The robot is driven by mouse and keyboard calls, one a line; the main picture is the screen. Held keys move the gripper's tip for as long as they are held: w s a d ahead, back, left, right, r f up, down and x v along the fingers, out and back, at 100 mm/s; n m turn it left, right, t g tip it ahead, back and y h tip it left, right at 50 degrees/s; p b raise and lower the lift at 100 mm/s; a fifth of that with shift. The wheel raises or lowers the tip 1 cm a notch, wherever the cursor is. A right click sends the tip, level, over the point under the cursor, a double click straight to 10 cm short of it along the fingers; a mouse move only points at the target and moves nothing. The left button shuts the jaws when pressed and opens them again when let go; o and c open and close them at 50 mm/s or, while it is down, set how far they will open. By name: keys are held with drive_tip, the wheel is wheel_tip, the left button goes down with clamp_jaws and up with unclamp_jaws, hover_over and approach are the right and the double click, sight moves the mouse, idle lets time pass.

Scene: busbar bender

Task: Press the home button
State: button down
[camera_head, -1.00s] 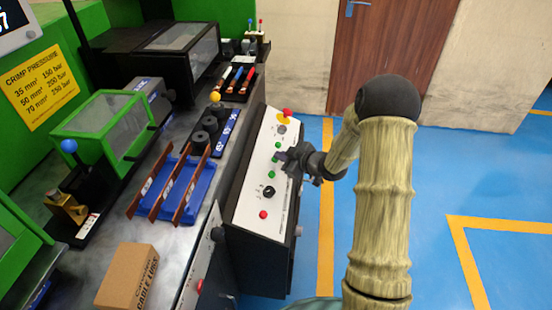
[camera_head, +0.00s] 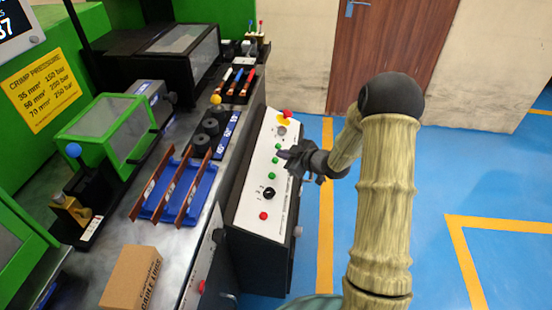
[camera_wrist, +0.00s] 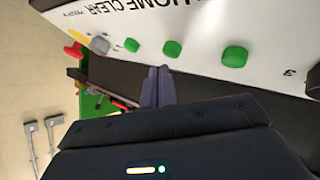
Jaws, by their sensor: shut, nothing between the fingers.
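The control panel (camera_head: 252,194) has a white sloped face with a row of buttons. In the head view, green buttons (camera_head: 278,146) show beside my fingertips. In the wrist view I see three green buttons: a small one (camera_wrist: 131,45), a middle one (camera_wrist: 172,48) and a larger one (camera_wrist: 235,56). Lettering including "HOME CLEAR" (camera_wrist: 135,6) runs upside down above them; I cannot tell which button is home. My gripper (camera_head: 283,153) is shut and empty over the panel's right side. Its fingertips (camera_wrist: 158,72) appear just below the middle green button in the wrist view, apart from it.
A red stop button on yellow (camera_head: 286,115) and a grey button (camera_head: 281,130) sit at the panel's far end. A black knob (camera_head: 269,193) and red button (camera_head: 263,216) sit nearer. Blue floor (camera_head: 465,180) is clear to the right.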

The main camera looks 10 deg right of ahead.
drive_tip(key=r+p, duration=0.1)
drive_tip(key=d+r+p, duration=0.1)
drive_tip(key=r+p, duration=0.1)
drive_tip(key=d+r+p, duration=0.1)
drive_tip(key=shift+s+r, duration=0.25)
drive_tip(key=shift+s, duration=0.1)
idle(0.6)
drive_tip(key=s+r+m+g+h, duration=0.3)
drive_tip(key=s+m, duration=0.1)
drive_tip(key=s, duration=0.6)
drive_tip(key=s+a+r+m+g+h+p, duration=0.15)
drive_tip(key=s+m, duration=0.25)
drive_tip(key=s, duration=0.5)
drive_tip(key=s+r+m+g+h, duration=0.3)
drive_tip(key=s+r+m+g, duration=0.1)
drive_tip(key=s, duration=0.6)
wheel_tip(320, 180, up, 24)
drive_tip(key=p, duration=2.4)
drive_tip(key=shift+w, duration=0.35)
